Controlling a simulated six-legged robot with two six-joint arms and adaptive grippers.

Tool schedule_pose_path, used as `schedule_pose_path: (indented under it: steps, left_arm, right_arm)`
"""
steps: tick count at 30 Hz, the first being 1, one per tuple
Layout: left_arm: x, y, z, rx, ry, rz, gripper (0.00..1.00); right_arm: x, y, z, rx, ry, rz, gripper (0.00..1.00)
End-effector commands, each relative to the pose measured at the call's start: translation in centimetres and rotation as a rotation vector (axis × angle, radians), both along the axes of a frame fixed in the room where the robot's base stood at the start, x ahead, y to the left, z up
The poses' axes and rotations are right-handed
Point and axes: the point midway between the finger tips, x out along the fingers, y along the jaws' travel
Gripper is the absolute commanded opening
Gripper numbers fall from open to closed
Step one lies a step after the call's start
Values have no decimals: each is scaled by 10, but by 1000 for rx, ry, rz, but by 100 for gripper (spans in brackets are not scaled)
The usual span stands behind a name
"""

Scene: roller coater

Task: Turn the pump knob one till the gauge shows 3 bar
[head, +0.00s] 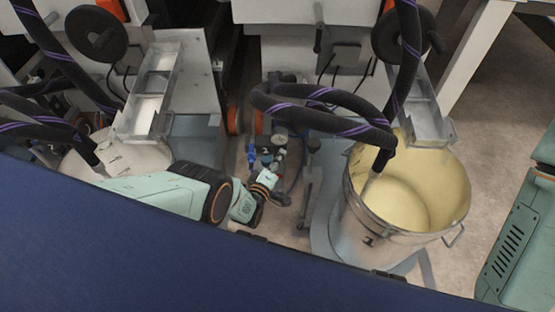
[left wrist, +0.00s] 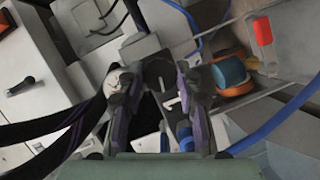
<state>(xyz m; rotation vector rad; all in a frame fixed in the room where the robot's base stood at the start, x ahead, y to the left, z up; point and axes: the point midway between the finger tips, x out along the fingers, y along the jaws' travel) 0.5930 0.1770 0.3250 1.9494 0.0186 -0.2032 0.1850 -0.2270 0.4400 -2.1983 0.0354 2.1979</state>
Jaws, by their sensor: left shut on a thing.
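In the head view my left gripper (head: 272,190) reaches in from the left to the small pump fittings between the two pails. In the left wrist view its two fingers (left wrist: 155,82) are closed around a dark grey part (left wrist: 158,72), which seems to be the pump knob; the fingers hide much of it. A small round gauge (head: 279,140) stands just behind the gripper in the head view. Its dial is too small to read there. Blue fittings (head: 252,155) sit beside it. My right gripper is not in view.
A metal pail of pale yellow liquid (head: 452,190) stands to the right, with a black hose (head: 345,122) looping into it. Another pail (head: 150,158) is partly hidden at left. A dark blue surface (head: 120,250) fills the lower left. Grey floor lies at right.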

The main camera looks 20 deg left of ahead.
Motion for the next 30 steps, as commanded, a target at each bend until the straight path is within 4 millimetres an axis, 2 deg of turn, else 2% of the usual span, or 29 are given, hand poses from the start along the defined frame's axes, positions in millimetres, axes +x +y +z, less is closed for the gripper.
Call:
schedule_pose_path:
  steps: [20,21,28,30]
  left_arm:
    - [0,-1,0,-50,-13,-1,3]
    - [0,-1,0,-50,-14,-1,37]
    - [0,0,0,-50,-14,0,57]
    - [0,0,0,-50,-14,0,58]
  right_arm:
    - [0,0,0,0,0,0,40]
    - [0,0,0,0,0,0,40]
    - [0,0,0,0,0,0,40]
    - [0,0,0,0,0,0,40]
